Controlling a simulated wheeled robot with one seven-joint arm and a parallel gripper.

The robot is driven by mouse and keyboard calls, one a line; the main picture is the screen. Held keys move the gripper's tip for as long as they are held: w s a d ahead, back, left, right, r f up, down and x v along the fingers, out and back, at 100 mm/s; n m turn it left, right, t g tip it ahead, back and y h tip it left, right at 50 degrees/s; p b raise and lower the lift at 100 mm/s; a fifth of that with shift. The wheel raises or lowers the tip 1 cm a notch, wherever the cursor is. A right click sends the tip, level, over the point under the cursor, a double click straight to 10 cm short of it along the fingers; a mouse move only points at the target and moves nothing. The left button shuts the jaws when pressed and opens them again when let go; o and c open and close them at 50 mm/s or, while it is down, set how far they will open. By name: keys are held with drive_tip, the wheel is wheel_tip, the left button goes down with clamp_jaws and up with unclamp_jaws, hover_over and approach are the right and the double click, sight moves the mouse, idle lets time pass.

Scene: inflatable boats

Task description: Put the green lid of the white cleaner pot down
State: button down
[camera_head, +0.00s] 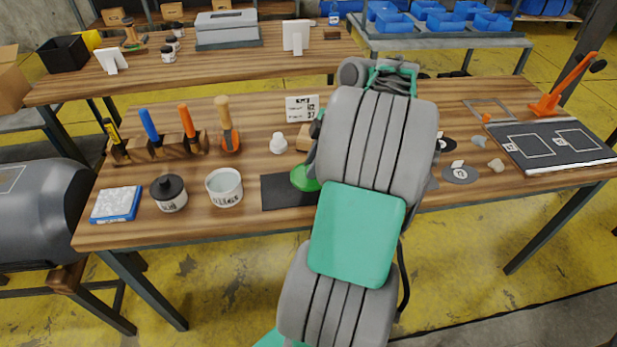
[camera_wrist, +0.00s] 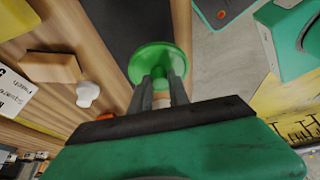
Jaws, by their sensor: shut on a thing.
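The green lid (camera_wrist: 158,58) is a round disc with a knob in the wrist view. My gripper (camera_wrist: 161,84) is shut on its knob. In the head view the lid's left part (camera_head: 303,180) shows beside my arm, at the right end of a dark mat (camera_head: 280,191); my arm hides the rest and the gripper. I cannot tell whether the lid touches the mat. The white pot (camera_head: 224,188) stands open and upright on the wooden table, left of the mat.
A black-lidded jar (camera_head: 168,193) and a blue-and-white box (camera_head: 116,204) stand left of the pot. A white knobbed piece (camera_head: 278,143) and a sign card (camera_head: 301,108) stand behind the mat. A tool rack (camera_head: 160,146) is at the back left.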

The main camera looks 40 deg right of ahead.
drive_tip(key=w+f, duration=0.1)
drive_tip(key=w+d+f, duration=0.1)
drive_tip(key=f, duration=0.1)
drive_tip(key=shift+w+f, duration=0.3)
drive_tip(key=shift+f+b, duration=0.35)
drive_tip(key=shift+f, duration=0.95)
drive_tip(key=shift+f, duration=0.2)
drive_tip(key=c, duration=1.2)
unclamp_jaws()
drive_tip(key=shift+r, duration=0.1)
drive_tip(key=shift+c, duration=0.2)
